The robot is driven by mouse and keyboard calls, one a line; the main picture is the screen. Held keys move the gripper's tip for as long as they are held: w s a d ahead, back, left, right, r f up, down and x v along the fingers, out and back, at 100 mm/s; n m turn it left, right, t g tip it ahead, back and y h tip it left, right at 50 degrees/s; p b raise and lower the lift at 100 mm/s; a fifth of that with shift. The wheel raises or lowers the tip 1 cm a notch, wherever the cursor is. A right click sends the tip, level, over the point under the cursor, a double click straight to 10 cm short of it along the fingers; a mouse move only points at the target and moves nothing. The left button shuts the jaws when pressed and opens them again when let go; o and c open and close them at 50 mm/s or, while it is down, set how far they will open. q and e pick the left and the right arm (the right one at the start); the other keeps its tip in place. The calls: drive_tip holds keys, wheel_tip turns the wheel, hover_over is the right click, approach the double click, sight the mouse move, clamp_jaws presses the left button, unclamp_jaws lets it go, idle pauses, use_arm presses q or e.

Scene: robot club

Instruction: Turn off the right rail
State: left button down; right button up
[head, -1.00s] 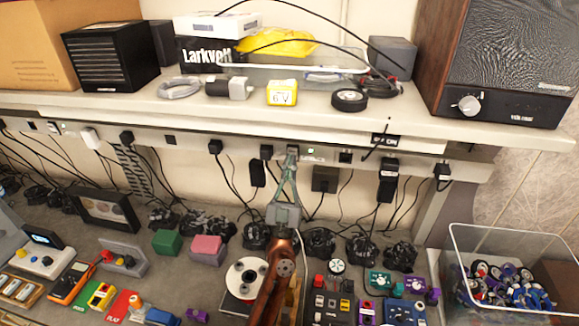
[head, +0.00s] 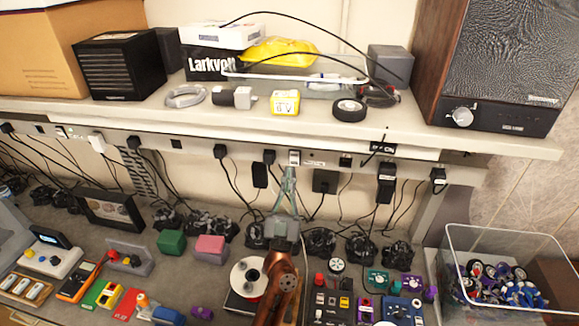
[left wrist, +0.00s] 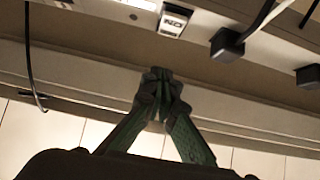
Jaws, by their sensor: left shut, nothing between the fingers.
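The right rail (head: 330,162) is a pale power strip along the underside of the shelf, with plugs and cables in it. Its small rocker switch (head: 294,157) sits just above my left gripper (head: 290,172), and no green light shows beside it. In the left wrist view the switch (left wrist: 173,20) has a pale upper part and a dark face with white lettering. My left gripper also shows there (left wrist: 160,82), its green fingertips together and empty, apart from the switch. My right gripper is not in view.
Black plugs (head: 269,157) and an adapter (head: 386,181) hang from the rail near the switch, with loose cables. The shelf (head: 220,115) is above. The bench below holds a spool (head: 248,277), small devices and a clear bin (head: 470,235) at right.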

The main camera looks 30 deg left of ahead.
use_arm(q)
drive_tip(key=s+r+b+v, duration=0.1)
drive_tip(key=b+v, duration=0.2)
drive_tip(key=v, duration=0.6)
drive_tip(key=shift+d, duration=0.2)
drive_tip(key=shift+s+f, duration=0.1)
drive_tip(key=shift+f, duration=0.05)
